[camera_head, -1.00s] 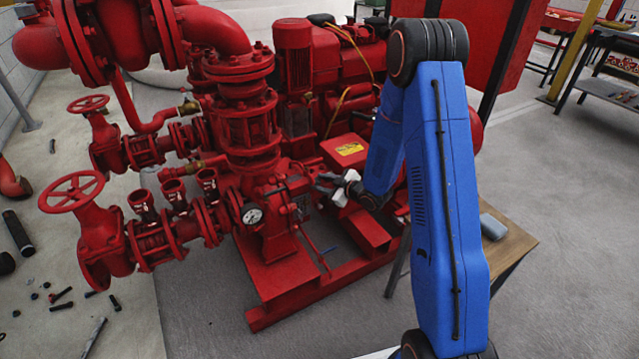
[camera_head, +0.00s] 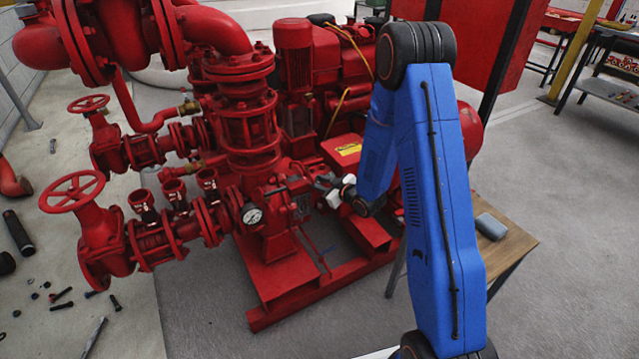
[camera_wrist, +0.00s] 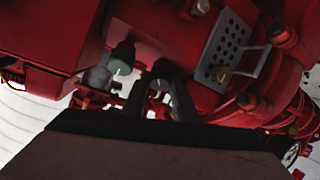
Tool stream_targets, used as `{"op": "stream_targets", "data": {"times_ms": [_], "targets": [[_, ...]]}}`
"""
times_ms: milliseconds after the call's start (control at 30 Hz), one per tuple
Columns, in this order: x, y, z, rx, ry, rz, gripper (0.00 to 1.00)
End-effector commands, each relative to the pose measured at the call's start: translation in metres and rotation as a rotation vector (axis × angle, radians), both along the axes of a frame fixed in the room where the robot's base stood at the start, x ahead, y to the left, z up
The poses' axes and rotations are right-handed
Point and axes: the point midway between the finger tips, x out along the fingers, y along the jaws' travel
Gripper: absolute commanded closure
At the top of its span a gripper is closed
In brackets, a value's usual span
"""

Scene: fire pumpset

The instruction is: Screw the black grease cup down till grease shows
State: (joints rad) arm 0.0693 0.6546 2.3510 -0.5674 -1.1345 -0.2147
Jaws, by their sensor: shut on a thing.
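The red pump set (camera_head: 275,205) stands in the middle of the head view. My gripper (camera_head: 318,183) is at its near side, by the pump housing beside the red box with a yellow label. In the wrist view, my gripper (camera_wrist: 160,88) has its two dark fingers shut on a small dark cup, which I take to be the black grease cup (camera_wrist: 160,84). The fingers hide much of it, and no grease can be made out. A similar grey-green cup (camera_wrist: 123,57) sits to the left, clear of the fingers.
A perforated grey guard (camera_wrist: 226,50) is close on the right in the wrist view. A pressure gauge (camera_head: 252,215) is left of my gripper. A wooden table (camera_head: 508,243) stands to the right. Loose bolts (camera_head: 62,298) lie on the floor at left.

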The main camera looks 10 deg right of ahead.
Motion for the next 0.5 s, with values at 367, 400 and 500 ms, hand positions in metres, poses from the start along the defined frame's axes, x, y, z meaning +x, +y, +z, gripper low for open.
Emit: {"op": "stream_targets", "data": {"times_ms": [367, 400, 500], "targets": [[-0.0012, 0.0009, -0.0006, 0.113, 0.032, -0.116, 0.97], [-0.0012, 0.0009, -0.0006, 0.112, 0.032, -0.116, 0.97], [-0.0012, 0.0007, -0.0007, 0.112, 0.032, -0.116, 0.97]]}}
